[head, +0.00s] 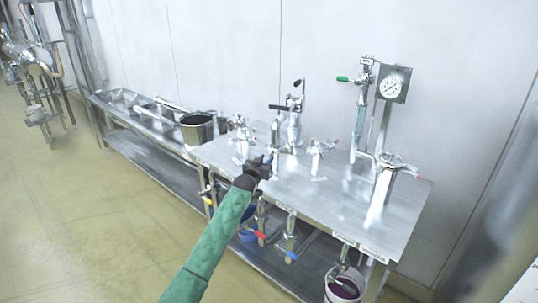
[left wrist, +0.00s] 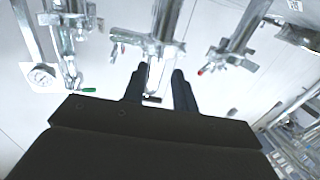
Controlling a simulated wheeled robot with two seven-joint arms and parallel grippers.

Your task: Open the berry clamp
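Several silver fittings with clamps stand on the steel table (head: 345,196); no label tells me which is the berry clamp. My left gripper (head: 268,162), dark at the end of my green-sleeved arm, is over the table's front edge near the middle fittings. In the left wrist view its two dark fingers (left wrist: 161,75) are apart, with a metal fitting (left wrist: 166,22) showing at their tips; I cannot tell if they touch it. Another clamp fitting (left wrist: 232,42) with a red tip stands to the right there; the red-tipped one also shows in the head view (head: 318,150). My right gripper is not in view.
A pressure gauge (head: 391,86) stands at the back right, beside a pipe with a green handle (head: 343,79). A steel pot (head: 197,128) is at the left. Valves with red and blue handles hang below the front edge, and a bucket (head: 343,286) stands lower right.

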